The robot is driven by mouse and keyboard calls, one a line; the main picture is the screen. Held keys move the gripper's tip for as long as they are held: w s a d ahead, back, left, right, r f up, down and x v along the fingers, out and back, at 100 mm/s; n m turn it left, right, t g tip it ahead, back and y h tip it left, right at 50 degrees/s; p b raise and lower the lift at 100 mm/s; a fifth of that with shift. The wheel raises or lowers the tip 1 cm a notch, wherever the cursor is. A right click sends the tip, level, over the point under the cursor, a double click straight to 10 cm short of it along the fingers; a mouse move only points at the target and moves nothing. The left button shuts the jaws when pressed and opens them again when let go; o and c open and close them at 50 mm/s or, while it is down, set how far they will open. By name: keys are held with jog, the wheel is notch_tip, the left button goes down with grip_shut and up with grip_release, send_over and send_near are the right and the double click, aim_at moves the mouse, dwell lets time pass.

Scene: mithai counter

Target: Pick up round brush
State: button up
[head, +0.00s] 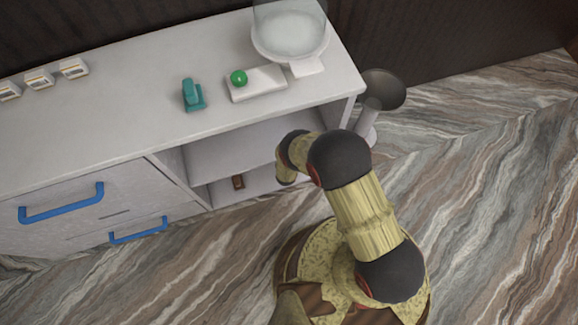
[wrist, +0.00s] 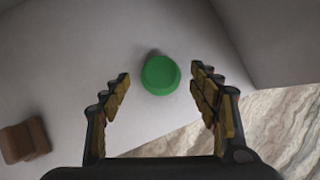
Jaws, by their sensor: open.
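A round green thing (wrist: 160,75), seen from its top, stands on a pale shelf in the wrist view; it may be the round brush, but no bristles show. My gripper (wrist: 161,80) is open, with one finger on each side of the green thing and a visible gap on both sides. Nothing is held. In the head view, my arm reaches into the open lower part of the counter; my fingers and this green thing are hidden there.
A brown block (wrist: 24,139) lies left on the shelf; it also shows in the head view (head: 238,182). A pale wall (wrist: 271,40) rises at right. On the counter top (head: 130,110) are a teal tool (head: 192,95) and a green ball (head: 238,77) on a white box (head: 262,84).

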jog(key=b+x, duration=0.1)
jog(key=x, duration=0.2)
jog(key=shift+d+f, duration=0.1)
jog(key=shift+f, duration=0.15)
jog(key=shift+r, duration=0.15)
jog(key=c, duration=0.3)
jog(key=c, duration=1.1)
jog(key=shift+o, duration=0.2)
jog(key=shift+w+r, duration=0.1)
jog(key=shift+r, duration=0.5)
jog(key=r+p, duration=0.1)
jog(key=s+r+p, duration=0.1)
jog(key=shift+r, duration=0.35)
jog(key=s+a+p, duration=0.2)
jog(key=s+p, duration=0.3)
jog(key=s, duration=1.2)
jog(key=shift+f, duration=0.2)
